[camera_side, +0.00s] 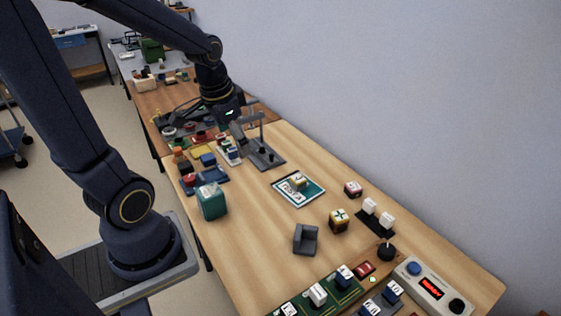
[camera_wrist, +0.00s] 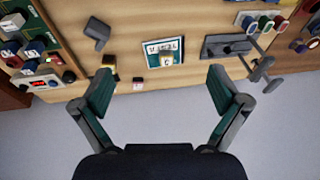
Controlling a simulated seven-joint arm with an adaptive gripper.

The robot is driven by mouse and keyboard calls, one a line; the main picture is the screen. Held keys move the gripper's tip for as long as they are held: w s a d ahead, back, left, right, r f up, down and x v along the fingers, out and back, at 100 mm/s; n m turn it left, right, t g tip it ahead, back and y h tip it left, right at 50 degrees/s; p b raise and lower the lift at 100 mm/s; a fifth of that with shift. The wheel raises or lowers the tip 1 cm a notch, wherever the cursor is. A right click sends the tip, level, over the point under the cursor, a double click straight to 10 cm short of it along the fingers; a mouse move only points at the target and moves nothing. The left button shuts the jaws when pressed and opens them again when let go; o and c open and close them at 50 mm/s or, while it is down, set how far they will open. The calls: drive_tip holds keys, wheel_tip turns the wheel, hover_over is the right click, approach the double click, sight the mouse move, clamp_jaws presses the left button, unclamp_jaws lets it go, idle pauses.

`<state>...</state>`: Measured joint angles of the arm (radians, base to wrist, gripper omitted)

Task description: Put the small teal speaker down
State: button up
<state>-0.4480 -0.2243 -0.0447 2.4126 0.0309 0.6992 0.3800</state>
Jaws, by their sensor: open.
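A teal, box-shaped block, which looks like the small teal speaker (camera_side: 211,201), stands upright on the wooden table near its left edge in the side view. I cannot make it out in the wrist view. My gripper (camera_side: 239,130) is beyond it, toward the back of the table, near a dark metal stand, and clearly apart from the speaker. In the wrist view my gripper (camera_wrist: 158,90) has its two fingers spread wide, with nothing between them. In the side view its fingertips are small and hard to tell from the stand.
The dark stand (camera_side: 265,157) has an upright post. A teal-bordered card (camera_side: 310,189) bears a small cube. A yellow-and-dark cube (camera_side: 339,221), a grey angled block (camera_side: 305,240) and a control box (camera_side: 427,287) are further forward. Bare table lies right of the speaker.

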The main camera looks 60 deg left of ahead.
drive_tip(key=s+d+r+t+h, duration=0.1)
drive_tip(key=s+d+r+t, duration=0.2)
drive_tip(key=d+r, duration=0.4)
drive_tip(key=s+d, duration=0.1)
drive_tip(key=d, duration=0.3)
drive_tip(key=shift+s+r, duration=0.25)
drive_tip(key=shift+r, duration=0.1)
